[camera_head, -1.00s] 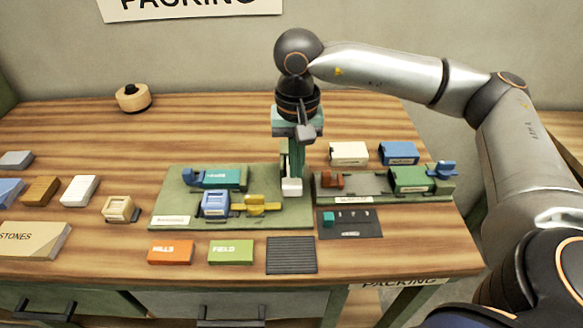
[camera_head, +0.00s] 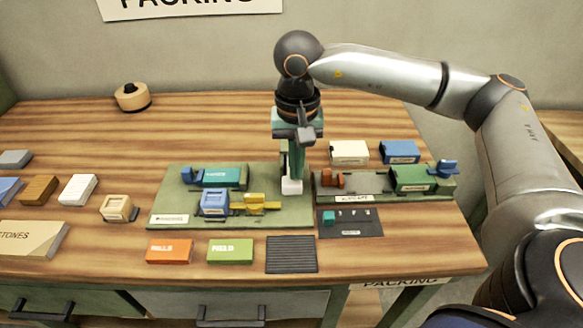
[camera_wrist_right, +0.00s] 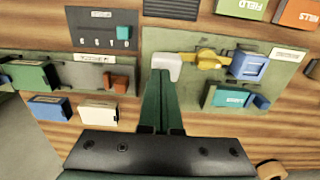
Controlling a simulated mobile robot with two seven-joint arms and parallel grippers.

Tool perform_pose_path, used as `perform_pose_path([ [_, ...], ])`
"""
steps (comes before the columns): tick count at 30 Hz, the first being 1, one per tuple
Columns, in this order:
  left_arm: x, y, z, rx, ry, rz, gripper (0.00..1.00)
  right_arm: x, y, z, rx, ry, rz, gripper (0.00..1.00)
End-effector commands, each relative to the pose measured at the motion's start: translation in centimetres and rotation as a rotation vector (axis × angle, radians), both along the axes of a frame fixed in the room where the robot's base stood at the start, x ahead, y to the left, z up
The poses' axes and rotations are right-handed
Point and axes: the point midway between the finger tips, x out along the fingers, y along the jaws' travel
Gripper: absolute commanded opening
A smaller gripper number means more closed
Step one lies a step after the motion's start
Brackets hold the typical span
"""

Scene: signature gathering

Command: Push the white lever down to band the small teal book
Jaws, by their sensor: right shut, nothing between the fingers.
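The small teal book (camera_head: 223,177) sits in the back of the left green fixture (camera_head: 180,207), beside a blue clamp-like piece (camera_head: 192,175). In the right wrist view the teal book (camera_wrist_right: 232,97) lies to the right of my fingers. The white lever (camera_head: 292,187) is at the fixture's right end and also shows in the right wrist view (camera_wrist_right: 168,66). My right gripper (camera_head: 291,175) is shut and empty, pointing down with its fingertips at the white lever; whether they touch it I cannot tell. My left gripper is not in view.
A blue block (camera_head: 215,203) and yellow piece (camera_head: 262,204) sit at the fixture's front. A second green fixture (camera_head: 350,196) with an orange piece (camera_head: 333,180) and green book (camera_head: 410,178) is to the right. Orange (camera_head: 169,251) and green (camera_head: 230,251) books lie in front.

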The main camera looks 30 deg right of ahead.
Motion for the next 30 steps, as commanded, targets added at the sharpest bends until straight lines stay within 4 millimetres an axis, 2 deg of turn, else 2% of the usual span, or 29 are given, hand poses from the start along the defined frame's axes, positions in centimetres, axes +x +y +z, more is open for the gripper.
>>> perform_pose_path([
  [30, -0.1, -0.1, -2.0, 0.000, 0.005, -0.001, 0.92, 0.0, 0.0, -2.2, 0.000, 0.000, 0.000, 0.00],
])
